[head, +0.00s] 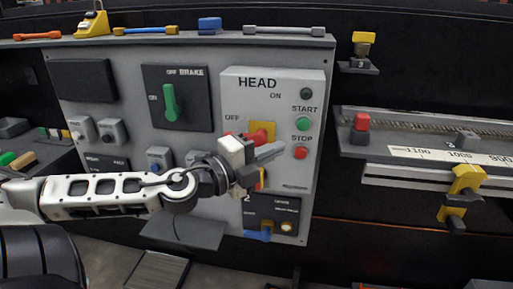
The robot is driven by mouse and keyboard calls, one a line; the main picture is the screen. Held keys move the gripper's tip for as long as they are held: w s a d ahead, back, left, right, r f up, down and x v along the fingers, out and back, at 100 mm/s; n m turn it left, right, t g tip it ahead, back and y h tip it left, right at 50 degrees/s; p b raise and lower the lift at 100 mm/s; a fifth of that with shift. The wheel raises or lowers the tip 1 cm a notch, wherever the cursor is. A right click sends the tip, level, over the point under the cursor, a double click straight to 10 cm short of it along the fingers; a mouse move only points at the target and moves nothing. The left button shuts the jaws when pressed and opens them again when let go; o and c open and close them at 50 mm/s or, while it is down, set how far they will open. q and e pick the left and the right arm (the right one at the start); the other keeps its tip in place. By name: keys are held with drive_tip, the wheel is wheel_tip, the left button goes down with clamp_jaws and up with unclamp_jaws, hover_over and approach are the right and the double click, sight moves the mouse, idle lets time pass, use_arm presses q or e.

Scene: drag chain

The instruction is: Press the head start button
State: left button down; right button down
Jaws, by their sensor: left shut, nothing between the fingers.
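The HEAD panel (242,98) is a light grey plate on a larger grey board. Its green START button (303,124) sits at the right, below a dark round ON lamp (307,93) and above the red STOP button (300,153). My left gripper (280,149) reaches in from the left across the lower part of the HEAD panel. It is shut and empty, its fingertips pointing right, left of the STOP button and below the START button. It partly hides a yellow and red switch (262,131) beside the OFF label. My right gripper is not in view.
A black BRAKE panel (190,90) with a green handle (169,103) is left of the HEAD panel. Tools lie on the board's top ledge (150,40). A rail with a scale (440,156) and yellow clamp (467,180) stands at the right.

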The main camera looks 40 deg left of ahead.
use_arm(q)
drive_tip(key=v, duration=0.3)
drive_tip(key=shift+s+a+p, duration=0.1)
drive_tip(key=shift+s+p, duration=0.2)
drive_tip(key=shift+s, duration=0.05)
idle(0.5)
drive_tip(key=s+d+f+n+g+y, duration=0.1)
drive_tip(key=s+f+n+g+y, duration=0.15)
drive_tip(key=f+n, duration=0.6)
drive_tip(key=s+d+f+n+g+y, duration=0.15)
drive_tip(key=s+f+n, duration=0.3)
drive_tip(key=f, duration=0.75)
drive_tip(key=s+d+f+n+g+h, duration=0.1)
drive_tip(key=s+d+f+n, duration=0.1)
drive_tip(key=d, duration=0.5)
drive_tip(key=s+d+f+n+g+h, duration=0.1)
drive_tip(key=s+d+f+n+g, duration=0.1)
drive_tip(key=d+f, duration=0.5)
drive_tip(key=shift+d+n+h, duration=0.4)
drive_tip(key=shift+d+n, duration=0.35)
drive_tip(key=shift+n, duration=0.15)
